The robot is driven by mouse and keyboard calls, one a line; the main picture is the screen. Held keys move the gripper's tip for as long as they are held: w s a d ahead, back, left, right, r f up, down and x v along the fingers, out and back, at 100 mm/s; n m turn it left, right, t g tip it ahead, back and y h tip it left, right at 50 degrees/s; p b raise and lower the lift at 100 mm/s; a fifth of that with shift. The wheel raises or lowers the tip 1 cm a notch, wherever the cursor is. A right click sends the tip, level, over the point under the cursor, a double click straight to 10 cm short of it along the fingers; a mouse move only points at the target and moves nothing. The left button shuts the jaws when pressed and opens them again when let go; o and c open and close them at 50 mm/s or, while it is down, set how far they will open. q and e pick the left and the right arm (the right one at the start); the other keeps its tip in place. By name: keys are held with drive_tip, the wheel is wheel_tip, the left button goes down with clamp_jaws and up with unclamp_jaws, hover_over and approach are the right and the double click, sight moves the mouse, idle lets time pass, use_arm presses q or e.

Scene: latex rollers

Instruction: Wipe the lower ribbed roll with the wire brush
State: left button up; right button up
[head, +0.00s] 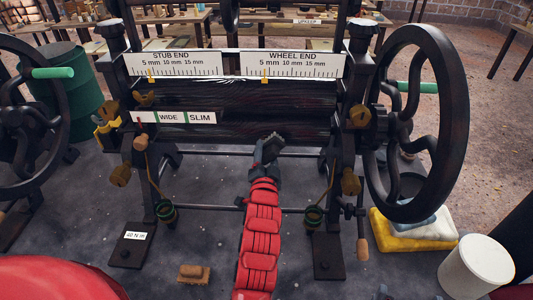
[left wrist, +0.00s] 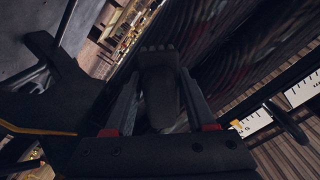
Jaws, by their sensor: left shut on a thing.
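The lower ribbed roll (head: 210,134) is a long dark cylinder across the machine's frame, below the upper roll (head: 220,97). My left gripper (head: 268,150) is at the front of the lower roll, right of its middle. It is shut on a dark object, which appears to be the wire brush (left wrist: 160,92). In the left wrist view its toothed head points away from me, with the ribbed roll surface (left wrist: 230,60) close beyond. I cannot tell whether the brush touches the roll. My right gripper is not in view.
A large handwheel (head: 462,130) stands at the right of the machine and another (head: 62,120) at the left. A scale plate (head: 230,66) spans above the rolls. A small brown block (head: 193,273) lies on the floor.

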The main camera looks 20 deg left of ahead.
sight(254, 141)
use_arm(q)
drive_tip(key=shift+b+x, duration=0.3)
drive_tip(key=shift+x, duration=0.55)
drive_tip(key=shift+r, duration=0.1)
drive_tip(key=shift+s+a+p, duration=0.1)
drive_tip(key=shift+a+p, duration=0.2)
drive_tip(key=shift+s+a+p, duration=0.3)
drive_tip(key=shift+a+p, duration=0.05)
drive_tip(key=shift+a, duration=0.45)
drive_tip(key=shift+s+a+p, duration=0.25)
drive_tip(key=shift+a+p, duration=0.1)
drive_tip(key=shift+a, duration=0.45)
drive_tip(key=shift+w+b, duration=0.1)
drive_tip(key=shift+b, duration=0.3)
drive_tip(key=d+b, duration=0.2)
drive_tip(key=shift+w+d+b, duration=0.2)
drive_tip(key=shift+w+b, duration=0.1)
drive_tip(key=shift+w, duration=0.05)
drive_tip(key=shift+w+d+b, duration=0.2)
drive_tip(key=shift+d+b, duration=0.3)
drive_tip(key=shift+d, duration=0.2)
